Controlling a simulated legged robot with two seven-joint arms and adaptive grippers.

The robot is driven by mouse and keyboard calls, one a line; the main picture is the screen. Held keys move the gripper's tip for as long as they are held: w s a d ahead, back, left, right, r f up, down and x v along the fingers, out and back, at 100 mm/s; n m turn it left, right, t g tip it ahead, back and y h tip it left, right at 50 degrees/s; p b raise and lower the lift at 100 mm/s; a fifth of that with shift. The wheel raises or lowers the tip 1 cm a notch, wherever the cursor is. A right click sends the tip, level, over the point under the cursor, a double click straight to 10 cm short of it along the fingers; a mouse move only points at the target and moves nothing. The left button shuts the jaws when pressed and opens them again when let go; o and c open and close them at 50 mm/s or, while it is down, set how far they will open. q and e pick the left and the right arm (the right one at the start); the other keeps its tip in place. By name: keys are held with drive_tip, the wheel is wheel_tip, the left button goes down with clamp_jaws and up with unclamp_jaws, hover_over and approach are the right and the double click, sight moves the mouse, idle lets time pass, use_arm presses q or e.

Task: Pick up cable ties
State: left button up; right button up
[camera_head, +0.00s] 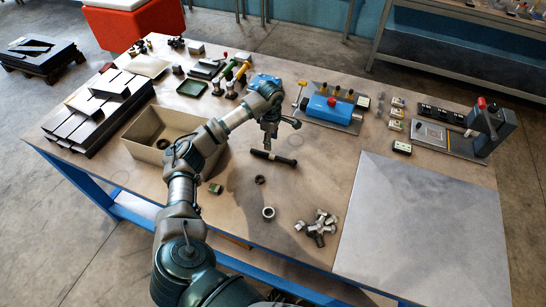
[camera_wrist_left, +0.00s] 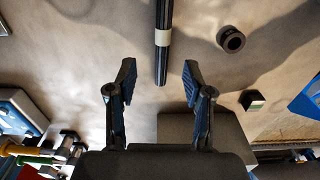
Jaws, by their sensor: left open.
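The cable ties (camera_head: 273,158) are a thin black bundle with a pale band, lying on the table near its middle. In the left wrist view the bundle (camera_wrist_left: 163,55) runs from the top edge down to its near end, between and a little beyond my fingertips. My left gripper (camera_head: 268,139) is just above and behind the bundle in the head view. My right gripper is in neither view.
A cardboard box (camera_head: 143,152) stands left of my left forearm. A blue device (camera_head: 330,108) stands behind to the right. A grey panel (camera_head: 425,230) covers the right front.

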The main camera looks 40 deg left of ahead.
sight(275, 156)
use_arm(q)
drive_tip(key=f, duration=0.2)
drive_tip(key=shift+w+d+f, duration=0.1)
drive_tip(key=shift+d+f, duration=0.2)
drive_tip(key=shift+d, duration=0.1)
drive_tip(key=shift+d+f, duration=0.3)
drive_tip(key=shift+f, duration=0.25)
wheel_tip(275, 156, down, 5)
drive_tip(key=shift+d+r+p, duration=0.1)
drive_tip(key=shift+r+p, duration=0.1)
drive_tip(key=shift+p, duration=0.6)
drive_tip(key=shift+f, duration=0.2)
drive_tip(key=c, duration=0.8)
drive_tip(key=shift+d+r, duration=0.1)
clamp_jaws()
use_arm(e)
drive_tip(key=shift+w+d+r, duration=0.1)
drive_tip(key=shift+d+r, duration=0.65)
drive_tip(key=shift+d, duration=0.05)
